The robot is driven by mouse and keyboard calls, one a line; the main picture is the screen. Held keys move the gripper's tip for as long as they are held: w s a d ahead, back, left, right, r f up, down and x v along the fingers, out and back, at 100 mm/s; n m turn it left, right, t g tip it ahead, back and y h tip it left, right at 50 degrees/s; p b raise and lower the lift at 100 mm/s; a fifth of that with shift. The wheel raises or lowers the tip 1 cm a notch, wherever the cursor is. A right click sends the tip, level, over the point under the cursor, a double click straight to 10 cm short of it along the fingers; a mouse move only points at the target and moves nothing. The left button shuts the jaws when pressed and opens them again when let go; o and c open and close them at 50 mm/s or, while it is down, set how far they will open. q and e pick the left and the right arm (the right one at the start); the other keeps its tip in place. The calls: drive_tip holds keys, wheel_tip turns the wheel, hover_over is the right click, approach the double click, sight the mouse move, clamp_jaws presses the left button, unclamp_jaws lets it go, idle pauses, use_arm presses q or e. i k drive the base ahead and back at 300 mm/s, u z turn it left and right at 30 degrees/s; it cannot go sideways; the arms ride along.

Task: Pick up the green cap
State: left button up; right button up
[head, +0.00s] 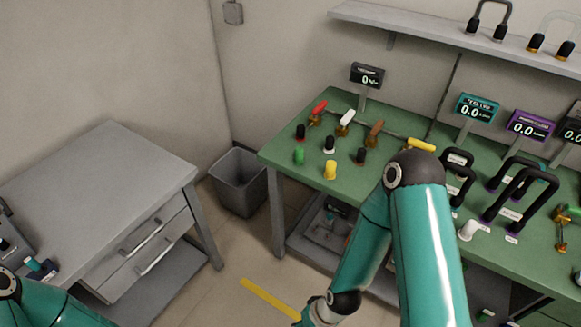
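The green cap (299,156) stands upright on the green workbench (290,120), near its front left corner. Nothing touches it. A yellow cap (330,170) stands to its right, and several other small caps or knobs are close by. My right arm is raised in the middle of the view, its elbow over the workbench and its forearm bending down in front of it. Its gripper is below the bottom edge of the picture. Part of my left arm shows at the bottom left corner; its gripper is out of view.
Valves with red, white, orange and yellow handles line the workbench behind the caps. Black-handled items (520,195) and a white cap (468,230) are at the right. A grey bin (240,182) stands between the workbench and a grey desk (100,170). A shelf (430,33) hangs above.

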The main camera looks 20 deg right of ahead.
sight(299, 151)
drive_tip(key=z, duration=0.2)
drive_tip(key=i, duration=0.85)
drive_tip(key=u, duration=0.1)
